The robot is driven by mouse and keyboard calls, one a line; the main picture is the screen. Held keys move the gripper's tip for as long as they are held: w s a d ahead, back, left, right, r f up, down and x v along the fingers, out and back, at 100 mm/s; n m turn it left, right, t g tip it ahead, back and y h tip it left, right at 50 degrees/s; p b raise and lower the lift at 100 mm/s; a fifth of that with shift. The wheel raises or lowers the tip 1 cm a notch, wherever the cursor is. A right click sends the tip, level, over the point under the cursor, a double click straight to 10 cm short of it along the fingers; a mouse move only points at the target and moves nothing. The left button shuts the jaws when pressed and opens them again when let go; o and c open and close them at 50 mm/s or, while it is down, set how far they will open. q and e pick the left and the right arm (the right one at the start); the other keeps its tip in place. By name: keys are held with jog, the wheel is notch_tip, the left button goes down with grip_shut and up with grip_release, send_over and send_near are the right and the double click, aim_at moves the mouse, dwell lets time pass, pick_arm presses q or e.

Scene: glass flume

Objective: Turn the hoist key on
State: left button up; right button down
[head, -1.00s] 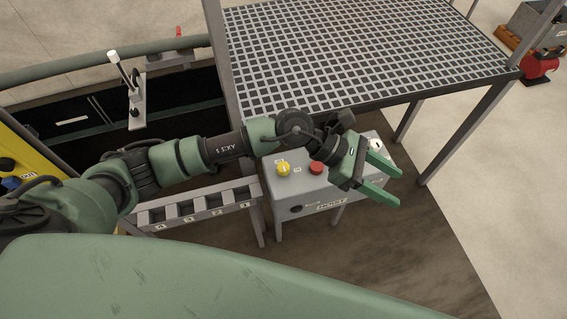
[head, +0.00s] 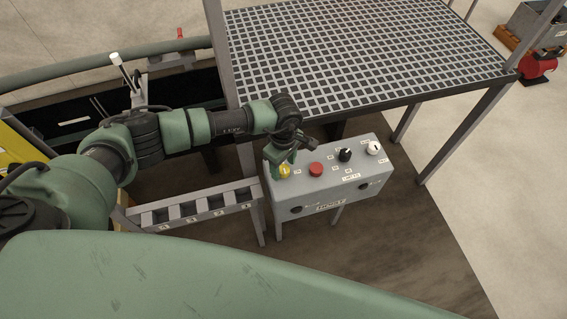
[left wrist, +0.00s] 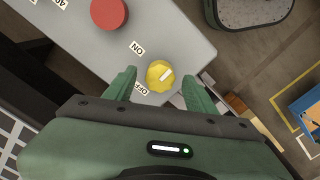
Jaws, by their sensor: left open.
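The grey control box (head: 325,188) carries a HOIST label on its front. The yellow knob (head: 285,170) is at the left end of its top, partly hidden by my left gripper (head: 285,161). In the left wrist view the yellow knob (left wrist: 161,73) has a slanted pale bar, with an ON label (left wrist: 137,48) and a partly covered OFF label (left wrist: 139,90) beside it. My left gripper is open, its fingers on either side of the knob with gaps showing. Whether they reach down to its height is unclear. My right gripper is not in view.
A red button (head: 316,169), a black knob (head: 345,155) and a white knob (head: 374,148) share the box top. A grated platform (head: 360,50) stands behind it. A slotted grey rack (head: 195,207) is to its left.

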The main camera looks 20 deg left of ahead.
pick_arm(q)
jog(key=shift+f, duration=0.4)
grip_shut()
